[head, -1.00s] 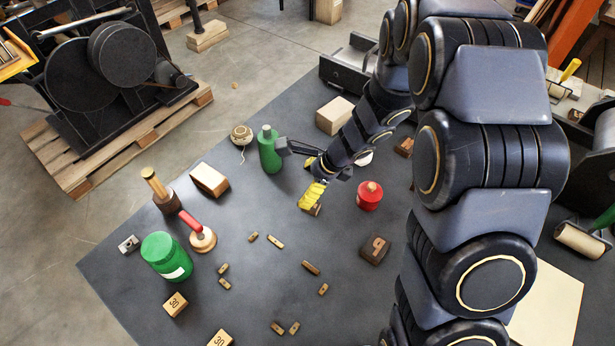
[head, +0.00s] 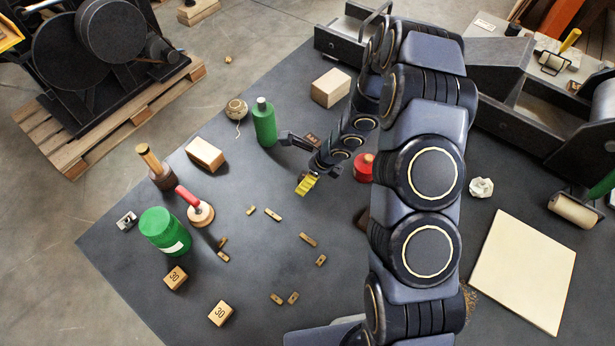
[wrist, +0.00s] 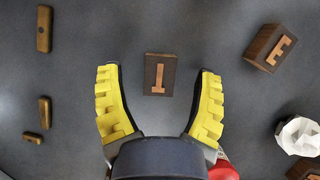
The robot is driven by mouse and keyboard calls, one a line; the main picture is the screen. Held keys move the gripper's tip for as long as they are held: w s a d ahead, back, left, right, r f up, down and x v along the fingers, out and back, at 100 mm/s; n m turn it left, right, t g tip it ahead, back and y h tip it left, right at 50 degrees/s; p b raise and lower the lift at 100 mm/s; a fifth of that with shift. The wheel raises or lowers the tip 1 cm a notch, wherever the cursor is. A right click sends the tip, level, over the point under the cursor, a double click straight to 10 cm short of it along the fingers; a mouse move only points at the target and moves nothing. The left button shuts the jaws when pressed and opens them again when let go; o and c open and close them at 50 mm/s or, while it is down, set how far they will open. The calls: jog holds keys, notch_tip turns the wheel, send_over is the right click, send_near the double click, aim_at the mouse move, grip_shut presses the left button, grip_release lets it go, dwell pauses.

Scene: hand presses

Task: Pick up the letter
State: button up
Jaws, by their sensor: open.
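A dark wooden block with a lighter letter I (wrist: 160,76) lies face up on the grey floor mat in the wrist view. It sits between the fingertips of my gripper (wrist: 159,92), with a clear gap on both sides. My gripper's yellow-padded fingers are spread and hold nothing. In the head view my gripper (head: 307,184) hangs above the mat, left of a red container (head: 364,168). I cannot make out the I block there. A second dark block with a letter E (wrist: 269,48) lies tilted at the upper right of the wrist view.
Several small wooden bars (head: 308,240) lie below my gripper. A green bottle (head: 264,124) stands to its upper left. A white faceted lump (wrist: 299,136) is at the wrist view's right. A green jar (head: 163,231) and a red-handled stamp (head: 199,212) stand left.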

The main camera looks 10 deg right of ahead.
jog(key=shift+a+f, duration=0.1)
jog(key=shift+f, duration=0.15)
jog(key=c, duration=1)
jog(key=shift+o, duration=0.2)
notch_tip(320, 180, up, 10)
